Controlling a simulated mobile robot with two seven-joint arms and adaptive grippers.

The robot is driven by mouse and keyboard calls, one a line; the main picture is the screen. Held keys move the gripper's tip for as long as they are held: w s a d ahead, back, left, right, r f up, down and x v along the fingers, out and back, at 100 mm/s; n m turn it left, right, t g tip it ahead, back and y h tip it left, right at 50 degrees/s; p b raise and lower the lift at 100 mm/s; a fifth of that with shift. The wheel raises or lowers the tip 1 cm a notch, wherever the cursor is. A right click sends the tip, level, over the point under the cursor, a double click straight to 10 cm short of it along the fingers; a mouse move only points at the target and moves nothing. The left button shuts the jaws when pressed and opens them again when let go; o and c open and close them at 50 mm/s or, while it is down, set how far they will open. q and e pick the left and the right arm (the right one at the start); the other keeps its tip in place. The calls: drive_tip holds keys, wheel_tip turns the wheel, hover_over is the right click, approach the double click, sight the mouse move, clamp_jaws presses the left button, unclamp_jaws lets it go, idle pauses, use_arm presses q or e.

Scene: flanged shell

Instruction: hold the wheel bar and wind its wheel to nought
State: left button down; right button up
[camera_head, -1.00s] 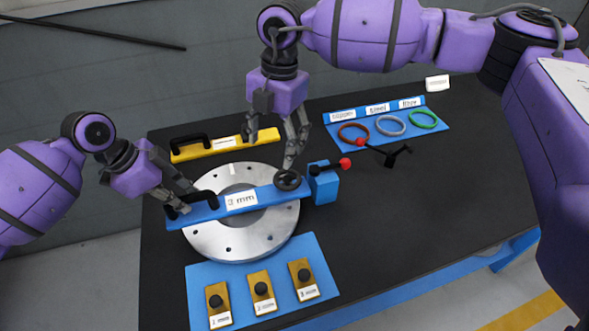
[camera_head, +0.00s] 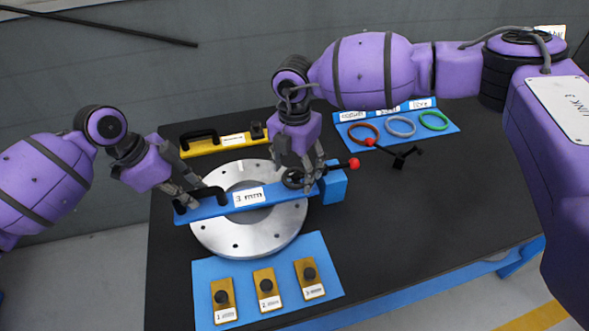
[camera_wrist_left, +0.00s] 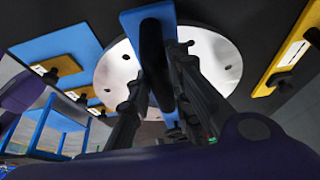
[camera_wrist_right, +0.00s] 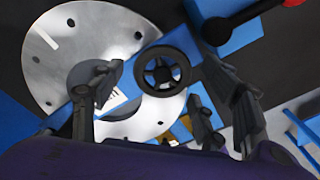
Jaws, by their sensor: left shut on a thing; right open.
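The blue wheel bar (camera_head: 228,206) lies across the silver flanged disc (camera_head: 212,241), with a white label reading "3 mm" (camera_head: 250,196). My left gripper (camera_head: 190,203) is shut on the black handle at the bar's left end; the handle (camera_wrist_left: 155,62) shows between its fingers in the left wrist view. The black handwheel (camera_wrist_right: 163,71) sits near the bar's right end. My right gripper (camera_head: 300,182) is open over the wheel, its fingers on either side of it; contact cannot be told. In the head view its fingers partly hide the wheel.
A blue block (camera_head: 333,187) with a red-tipped lever (camera_head: 353,164) stands at the bar's right end. A yellow bar (camera_head: 210,146) lies behind. Three tagged brass pieces sit on a blue mat (camera_head: 243,267) in front. Coloured rings lie on a blue board (camera_head: 447,128).

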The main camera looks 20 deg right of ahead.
drive_tip(key=shift+f, duration=0.2)
drive_tip(key=shift+c, duration=0.5)
drive_tip(key=c, duration=1)
